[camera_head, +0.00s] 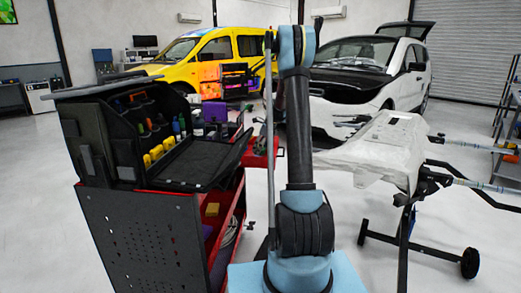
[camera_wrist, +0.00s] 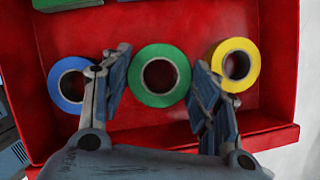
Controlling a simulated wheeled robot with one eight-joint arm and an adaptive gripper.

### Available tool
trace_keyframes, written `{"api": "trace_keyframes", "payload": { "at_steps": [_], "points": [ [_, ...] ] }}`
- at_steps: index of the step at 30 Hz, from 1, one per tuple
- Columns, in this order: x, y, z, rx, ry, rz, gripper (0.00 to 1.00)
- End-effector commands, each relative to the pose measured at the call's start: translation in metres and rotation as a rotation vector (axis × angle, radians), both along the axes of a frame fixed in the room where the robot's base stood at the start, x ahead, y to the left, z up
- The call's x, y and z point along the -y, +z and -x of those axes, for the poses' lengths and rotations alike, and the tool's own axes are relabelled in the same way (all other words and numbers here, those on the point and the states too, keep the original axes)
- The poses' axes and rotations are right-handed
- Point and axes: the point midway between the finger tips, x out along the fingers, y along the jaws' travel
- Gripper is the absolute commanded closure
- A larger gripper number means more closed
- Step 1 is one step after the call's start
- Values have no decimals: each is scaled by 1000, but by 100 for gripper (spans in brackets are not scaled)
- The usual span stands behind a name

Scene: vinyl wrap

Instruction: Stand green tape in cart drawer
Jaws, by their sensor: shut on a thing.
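The green tape (camera_wrist: 160,75) is a ring with a pale core, its round face toward the camera in the wrist view. My gripper (camera_wrist: 160,88) has one finger on each side of it and is shut on it. The tape is over the red drawer (camera_wrist: 130,18), between a blue tape (camera_wrist: 70,85) on the left and a yellow tape (camera_wrist: 235,64) on the right. I cannot tell whether the green tape touches the drawer floor. In the head view the red cart (camera_head: 150,235) stands left of my arm; my gripper and the tape cannot be made out there.
The left finger overlaps the blue tape's edge in view, and the right finger is close to the yellow tape. The drawer's front wall (camera_wrist: 270,138) runs below. An open black tool case (camera_head: 105,145) tops the cart. A white panel on a stand (camera_head: 385,140) is at right.

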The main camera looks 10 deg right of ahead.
Motion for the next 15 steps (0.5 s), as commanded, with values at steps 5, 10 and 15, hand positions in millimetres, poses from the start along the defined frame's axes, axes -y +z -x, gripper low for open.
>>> {"api": "trace_keyframes", "payload": {
  "at_steps": [5,10,15],
  "points": [
    [0,-3,0,0,0,0,68],
    [0,-6,0,0,0,0,68],
    [0,-8,0,0,0,0,68]
  ]
}}
